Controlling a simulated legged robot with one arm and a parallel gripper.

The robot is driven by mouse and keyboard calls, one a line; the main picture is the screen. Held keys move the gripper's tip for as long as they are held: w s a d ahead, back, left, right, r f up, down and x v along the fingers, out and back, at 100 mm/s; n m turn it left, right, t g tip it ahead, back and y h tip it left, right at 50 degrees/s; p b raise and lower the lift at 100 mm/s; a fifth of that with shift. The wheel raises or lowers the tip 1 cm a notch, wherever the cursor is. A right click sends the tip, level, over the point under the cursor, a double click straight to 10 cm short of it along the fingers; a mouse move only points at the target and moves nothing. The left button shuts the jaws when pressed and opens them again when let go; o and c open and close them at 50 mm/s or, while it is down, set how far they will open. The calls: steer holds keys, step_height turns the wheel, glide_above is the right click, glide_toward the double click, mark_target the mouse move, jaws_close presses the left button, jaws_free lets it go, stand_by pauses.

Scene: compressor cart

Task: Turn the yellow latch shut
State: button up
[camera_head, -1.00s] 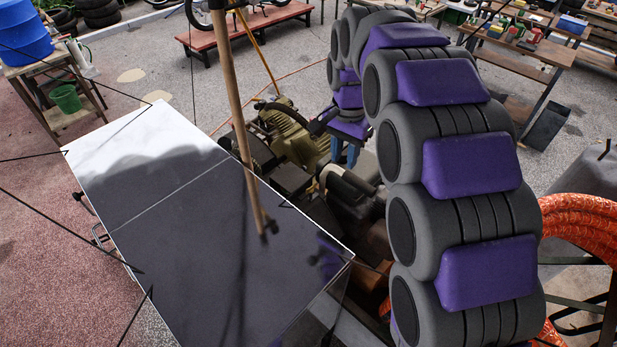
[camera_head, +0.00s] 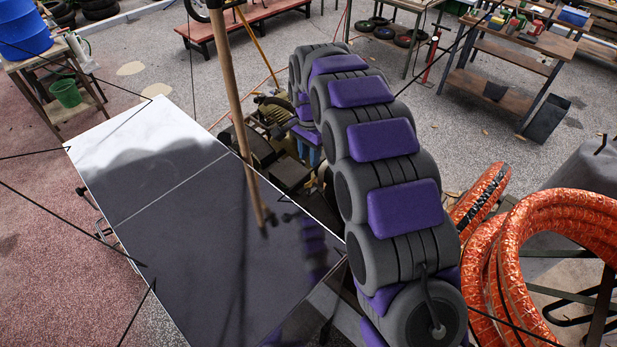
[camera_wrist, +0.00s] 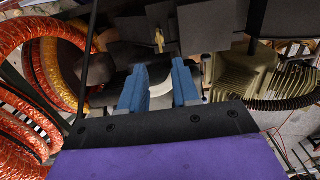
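A small yellow piece, which looks like the latch (camera_wrist: 159,41), shows at the top middle of the wrist view against dark panels. My gripper (camera_wrist: 160,68) has its two blue fingers apart, with the yellow piece beyond the tips and roughly in line with the gap. A pale curved part shows between the fingers; I cannot tell whether they touch it. In the head view my gripper (camera_head: 308,152) is small, beside the compressor machinery at the far end of my arm. I cannot make out the latch in the head view.
A tan finned compressor (camera_wrist: 243,78) with a black ribbed hose is right of my fingers in the wrist view. Orange hose coils (camera_head: 540,250) lie right of my arm. A dark glossy panel (camera_head: 190,230) and a wooden pole (camera_head: 235,90) stand left of it.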

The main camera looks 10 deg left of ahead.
step_height(320, 180, down, 10)
steer(key=shift+f, duration=0.1)
steer(key=shift+c, duration=0.4)
jaws_close()
